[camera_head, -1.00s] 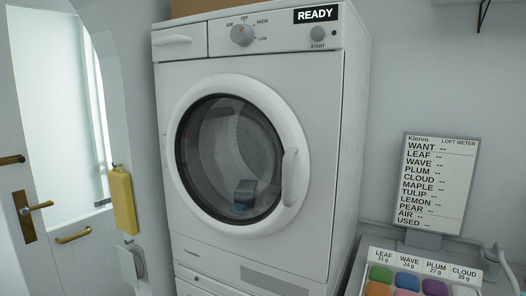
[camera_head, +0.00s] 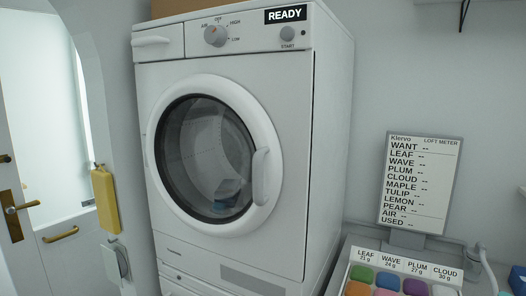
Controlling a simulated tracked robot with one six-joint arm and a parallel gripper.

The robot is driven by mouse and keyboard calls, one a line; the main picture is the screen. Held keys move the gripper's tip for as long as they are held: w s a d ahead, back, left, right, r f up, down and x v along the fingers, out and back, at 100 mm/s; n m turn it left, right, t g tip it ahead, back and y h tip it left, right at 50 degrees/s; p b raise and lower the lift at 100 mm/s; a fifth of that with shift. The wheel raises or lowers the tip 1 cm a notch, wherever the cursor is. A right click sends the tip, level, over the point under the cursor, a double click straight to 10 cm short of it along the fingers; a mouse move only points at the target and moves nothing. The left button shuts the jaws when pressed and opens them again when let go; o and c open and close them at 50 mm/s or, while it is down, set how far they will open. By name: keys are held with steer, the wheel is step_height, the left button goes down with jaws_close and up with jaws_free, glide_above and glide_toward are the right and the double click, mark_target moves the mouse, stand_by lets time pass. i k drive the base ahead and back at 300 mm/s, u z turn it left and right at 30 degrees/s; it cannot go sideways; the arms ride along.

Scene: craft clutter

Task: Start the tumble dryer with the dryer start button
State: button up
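The white tumble dryer (camera_head: 297,150) stands upright in the middle of the head view. Its round glass door (camera_head: 205,158) is shut, and something bluish shows low inside the drum. The dryer start button (camera_head: 288,34) is a grey round knob at the top right of the panel, above the word START. A black display (camera_head: 286,15) above it reads READY. A dial (camera_head: 215,35) marked AIR, OFF, HIGH and LOW sits left of the button; where it points is hard to tell. My gripper is not in view.
At the right, a loft meter board (camera_head: 420,185) stands behind a tray of coloured pieces labelled LEAF, WAVE, PLUM and CLOUD (camera_head: 402,258). A yellow holder (camera_head: 106,200) hangs on the wall at left, near a door with a brass handle (camera_head: 17,209). A cardboard-coloured box (camera_head: 200,7) sits on the dryer.

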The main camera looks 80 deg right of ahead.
mark_target(287, 33)
steer(key=z, duration=0.05)
steer(key=k, duration=2.15)
steer(key=z, duration=1.6)
steer(key=i, duration=0.55)
